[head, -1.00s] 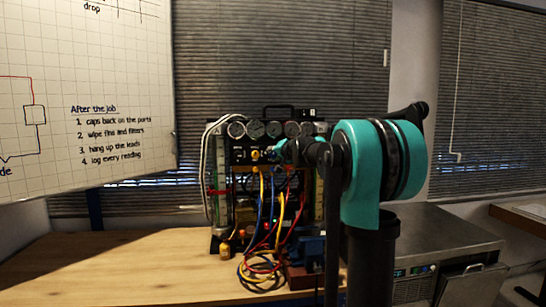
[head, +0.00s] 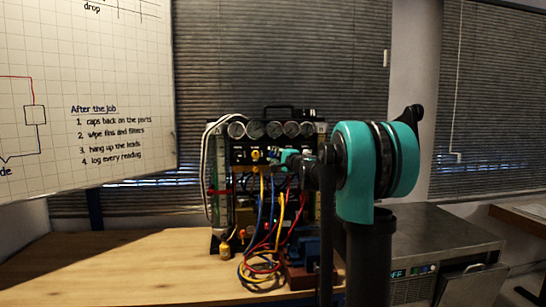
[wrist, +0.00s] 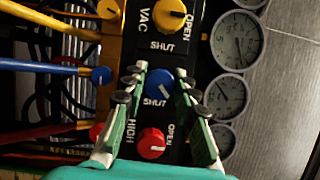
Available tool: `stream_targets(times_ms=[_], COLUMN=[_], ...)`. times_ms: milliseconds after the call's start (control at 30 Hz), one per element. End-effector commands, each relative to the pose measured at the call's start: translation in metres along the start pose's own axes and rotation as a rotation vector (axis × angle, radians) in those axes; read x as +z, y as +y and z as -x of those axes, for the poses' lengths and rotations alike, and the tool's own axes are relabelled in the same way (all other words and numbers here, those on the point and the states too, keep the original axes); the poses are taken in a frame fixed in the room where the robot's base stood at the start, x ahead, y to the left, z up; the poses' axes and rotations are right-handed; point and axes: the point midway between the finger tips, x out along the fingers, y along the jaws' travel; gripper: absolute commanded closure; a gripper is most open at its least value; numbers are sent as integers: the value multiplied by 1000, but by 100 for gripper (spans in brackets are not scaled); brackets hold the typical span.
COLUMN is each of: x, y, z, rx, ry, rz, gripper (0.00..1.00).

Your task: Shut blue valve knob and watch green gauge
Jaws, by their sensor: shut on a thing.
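The blue valve knob (wrist: 159,83) sits on a black panel between a yellow and a red knob in the wrist view. My gripper (wrist: 160,74) has one finger on each side of it and is closed on it. The label SHUT shows beside the blue knob; I cannot read its exact setting. Round white-faced gauges (wrist: 227,96) stand in a row beside the panel. None shows a clear green colour, so I cannot tell which is the green gauge. In the head view my gripper (head: 285,156) is small and partly hidden at the rig's front.
The red knob (wrist: 151,143) and yellow VAC knob (wrist: 175,20) are close to my fingers. Blue, yellow and red hoses (head: 268,225) hang before the rig. A small yellow bottle (head: 225,251) stands on the wooden bench (head: 120,265). The bench's left part is clear.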

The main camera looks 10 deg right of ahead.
Motion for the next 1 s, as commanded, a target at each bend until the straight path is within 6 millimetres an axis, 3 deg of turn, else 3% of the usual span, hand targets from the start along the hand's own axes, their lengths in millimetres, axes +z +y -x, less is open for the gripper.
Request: stream_targets(times_ms=[600,1000], x=[0,0], y=[1,1], z=[0,0], rx=[-208,-274], ry=[1,1], rz=[-503,-663], gripper=[100,100])
